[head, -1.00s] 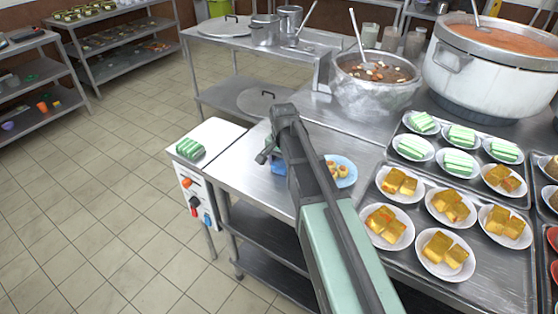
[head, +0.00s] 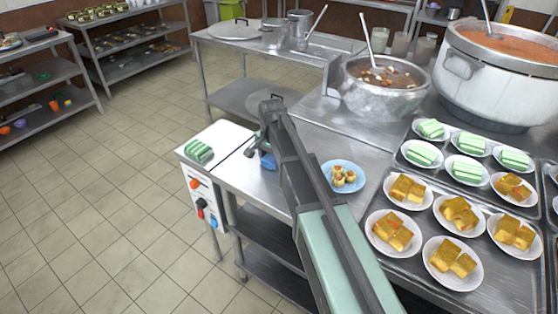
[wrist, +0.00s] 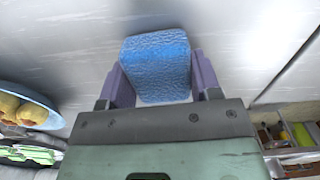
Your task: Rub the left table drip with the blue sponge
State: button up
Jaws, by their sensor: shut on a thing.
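The blue sponge (wrist: 156,62) is held between the two purple fingers of my gripper (wrist: 160,80) in the wrist view. In the head view a small part of the blue sponge (head: 268,160) shows beside my arm, low over or on the left part of the steel table (head: 238,178). I cannot tell whether it touches the table. My arm hides most of the gripper in the head view. No drip can be made out on the table in either view; the sponge or arm may cover it.
A blue plate (head: 356,186) of small round pastries stands right of my arm, and shows at left in the wrist view (wrist: 40,112). Trays of plated cakes (head: 392,230) lie farther right. A metal pot (head: 372,98) stands behind. A white control unit (head: 208,165) with a green-striped block adjoins the table's left edge.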

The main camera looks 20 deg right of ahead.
jog(key=shift+w+a+f, duration=0.1)
jog(key=shift+w+a, duration=1.05)
jog(key=shift+w, duration=0.25)
notch_tip(320, 180, up, 9)
jog(key=p, duration=0.8)
jog(key=shift+p, duration=0.35)
